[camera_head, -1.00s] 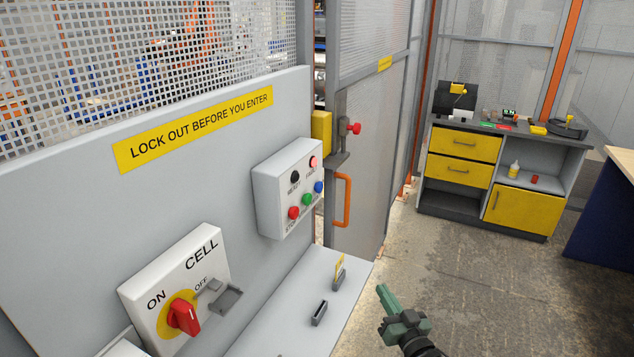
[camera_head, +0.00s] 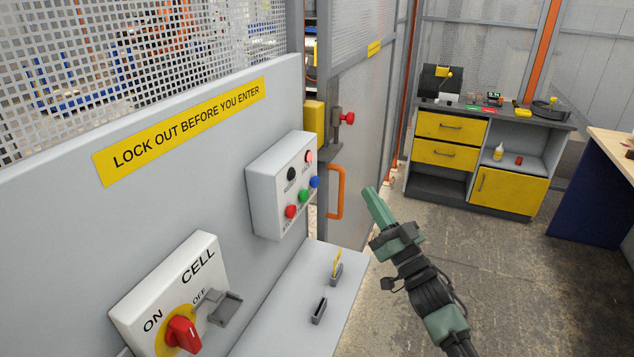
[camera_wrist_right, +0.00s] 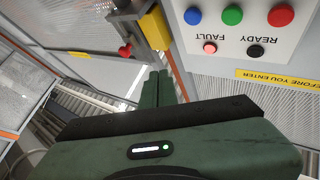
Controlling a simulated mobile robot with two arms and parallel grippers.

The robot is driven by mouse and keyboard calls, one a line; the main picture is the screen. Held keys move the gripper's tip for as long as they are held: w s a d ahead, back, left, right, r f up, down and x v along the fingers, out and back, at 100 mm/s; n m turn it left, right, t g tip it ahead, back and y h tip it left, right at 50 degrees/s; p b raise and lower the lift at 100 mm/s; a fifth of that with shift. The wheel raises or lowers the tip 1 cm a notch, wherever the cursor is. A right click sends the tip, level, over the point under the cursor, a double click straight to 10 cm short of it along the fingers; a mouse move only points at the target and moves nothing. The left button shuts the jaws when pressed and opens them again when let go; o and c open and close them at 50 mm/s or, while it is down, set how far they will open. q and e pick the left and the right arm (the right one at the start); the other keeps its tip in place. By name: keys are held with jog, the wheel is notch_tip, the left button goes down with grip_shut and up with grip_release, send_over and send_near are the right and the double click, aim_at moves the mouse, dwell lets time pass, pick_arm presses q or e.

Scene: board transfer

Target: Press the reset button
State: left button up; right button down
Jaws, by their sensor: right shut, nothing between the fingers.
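A white control box (camera_head: 282,185) is fixed to the grey panel. Its lower row has a red button (camera_head: 291,211), a green button (camera_head: 303,196) and a blue button (camera_head: 315,182). Above are a black READY lamp (camera_head: 291,174) and a pink FAULT lamp (camera_head: 309,156). The words by the buttons are too small to read, so I cannot tell which is reset. My right gripper (camera_head: 372,196) is shut and empty, to the right of the box, apart from it. In the right wrist view the shut fingers (camera_wrist_right: 158,88) are left of the blue button (camera_wrist_right: 193,16).
An orange door handle (camera_head: 340,192) and yellow latch box (camera_head: 314,122) are behind the box. Below is a white shelf (camera_head: 290,310) with slotted grey holders (camera_head: 318,311). A red rotary switch (camera_head: 183,335) is at lower left. A workbench (camera_head: 470,195) stands at back right.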

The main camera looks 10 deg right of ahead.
aim_at(314, 182)
jog(key=w+a+b, duration=0.2)
jog(key=w+a, duration=0.3)
jog(key=a, duration=0.2)
jog(key=shift+a+b, duration=0.15)
jog(key=shift+b, duration=0.2)
jog(key=shift+w+a, duration=0.1)
jog(key=shift+a, duration=0.05)
dwell(1.9)
jog(key=shift+w+a, duration=0.15)
jog(key=shift+a, duration=0.1)
jog(key=shift+w+a+b, duration=0.2)
jog(key=shift+a+b, duration=0.1)
jog(key=shift+a, duration=0.05)
dwell(0.7)
jog(key=shift+s+d, duration=0.1)
jog(key=shift+d, duration=0.1)
jog(key=shift+s+d+p, duration=0.35)
jog(key=shift+d+p, duration=0.1)
jog(key=shift+d, duration=0.1)
